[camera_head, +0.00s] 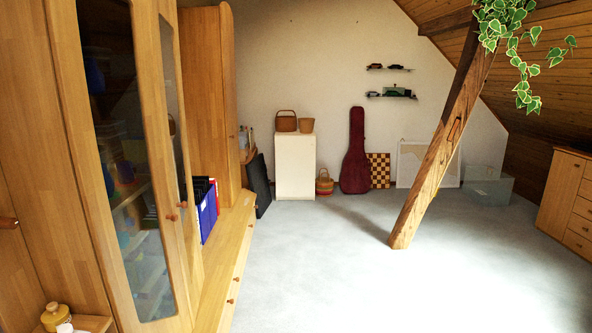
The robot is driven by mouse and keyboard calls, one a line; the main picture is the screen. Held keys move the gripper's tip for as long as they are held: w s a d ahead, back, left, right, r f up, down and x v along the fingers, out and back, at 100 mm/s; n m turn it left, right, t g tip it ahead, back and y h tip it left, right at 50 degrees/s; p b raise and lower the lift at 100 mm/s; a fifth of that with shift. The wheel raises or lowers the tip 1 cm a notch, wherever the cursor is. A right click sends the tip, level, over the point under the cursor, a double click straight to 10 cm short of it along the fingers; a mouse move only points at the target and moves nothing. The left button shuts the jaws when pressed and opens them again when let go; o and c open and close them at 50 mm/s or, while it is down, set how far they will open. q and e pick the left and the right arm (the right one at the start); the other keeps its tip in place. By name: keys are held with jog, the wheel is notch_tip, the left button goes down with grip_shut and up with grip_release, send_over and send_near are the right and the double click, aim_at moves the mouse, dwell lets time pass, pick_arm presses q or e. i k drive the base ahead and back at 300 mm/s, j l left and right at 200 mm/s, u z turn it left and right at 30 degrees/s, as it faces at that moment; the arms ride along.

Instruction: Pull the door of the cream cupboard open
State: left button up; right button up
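The cream cupboard (295,168) is a small, pale, upright box against the far wall, left of the middle of the view. Its front looks flat and closed; a handle is too small to make out. A brown basket (286,121) and a smaller tan basket (307,125) stand on its top. Neither of my grippers is in view.
A slanted timber brace (440,150) stands on the grey floor (340,270) right of centre. Wooden cabinets (75,160) line the left side. A striped basket (324,183) and a dark red guitar case (356,155) stand right of the cupboard. The floor before it is open.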

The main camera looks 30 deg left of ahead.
aim_at(295, 157)
jog(key=i+u, duration=0.3)
jog(key=i, duration=0.55)
jog(key=i+j+u, duration=0.2)
jog(key=i, duration=0.7)
jog(key=i+u, duration=0.15)
jog(key=i, duration=0.7)
jog(key=i+l+u, duration=0.2)
jog(key=i, duration=3.35)
jog(key=j+u, duration=0.05)
jog(key=j, duration=0.1)
